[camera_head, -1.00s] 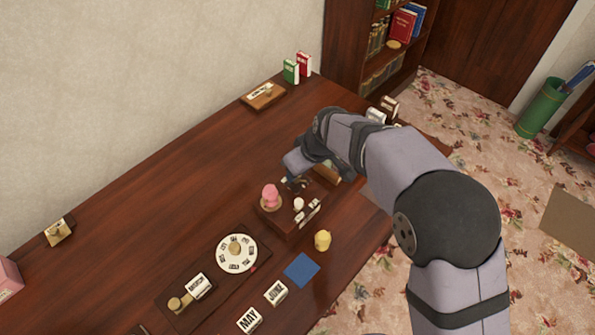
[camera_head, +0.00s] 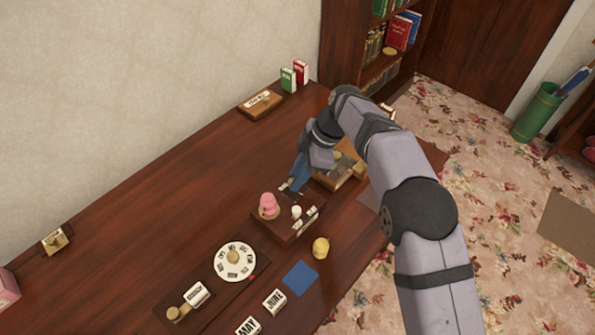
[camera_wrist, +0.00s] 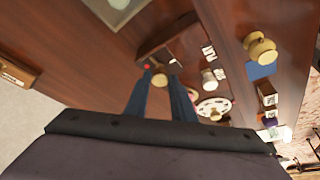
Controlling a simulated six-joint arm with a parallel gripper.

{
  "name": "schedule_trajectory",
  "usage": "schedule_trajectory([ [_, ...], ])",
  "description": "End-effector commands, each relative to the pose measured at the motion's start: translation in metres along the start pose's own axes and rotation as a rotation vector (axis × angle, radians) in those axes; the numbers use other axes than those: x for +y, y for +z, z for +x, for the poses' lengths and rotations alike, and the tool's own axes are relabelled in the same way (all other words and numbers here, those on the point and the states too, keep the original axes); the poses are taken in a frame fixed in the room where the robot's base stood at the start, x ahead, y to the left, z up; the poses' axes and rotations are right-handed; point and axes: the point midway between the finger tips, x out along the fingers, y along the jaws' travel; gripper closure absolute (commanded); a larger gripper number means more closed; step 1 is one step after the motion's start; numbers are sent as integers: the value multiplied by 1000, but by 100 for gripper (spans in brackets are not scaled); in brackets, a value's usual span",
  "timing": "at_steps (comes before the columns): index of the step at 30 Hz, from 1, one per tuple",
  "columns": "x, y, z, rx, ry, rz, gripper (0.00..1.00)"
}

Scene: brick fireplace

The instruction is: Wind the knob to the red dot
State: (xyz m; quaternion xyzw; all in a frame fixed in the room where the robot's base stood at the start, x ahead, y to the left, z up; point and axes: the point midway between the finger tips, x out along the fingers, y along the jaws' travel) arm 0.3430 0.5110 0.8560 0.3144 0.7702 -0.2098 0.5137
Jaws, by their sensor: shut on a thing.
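The dark wooden box (camera_head: 297,231) stands on the desk with a pink knob-like piece (camera_head: 268,204) and a small white piece (camera_head: 296,211) on top. My gripper (camera_head: 288,188) reaches the back edge of this box with its blue fingers tilted. In the wrist view, the fingertips (camera_wrist: 160,75) are shut on a small tan knob (camera_wrist: 160,80), which they partly cover. A small red dot (camera_wrist: 147,67) shows just beside the left fingertip. Whether the knob's mark lines up with the dot is too small to tell. In the head view, the fingers hide the knob.
A white lettered dial (camera_head: 235,262) and a blue mat (camera_head: 300,278) lie in front of the box, with a yellow piece (camera_head: 320,247) near the mat. A wooden block (camera_head: 340,172) stands close to the right of my gripper. The desk's left part is mostly clear.

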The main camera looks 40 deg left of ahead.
Motion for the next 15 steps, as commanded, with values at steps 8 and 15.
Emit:
schedule_trajectory([
  [8,2,-1,-2,-2,-66,-159,100],
  [15,3,-1,-2,-2,-99,-239,100],
])
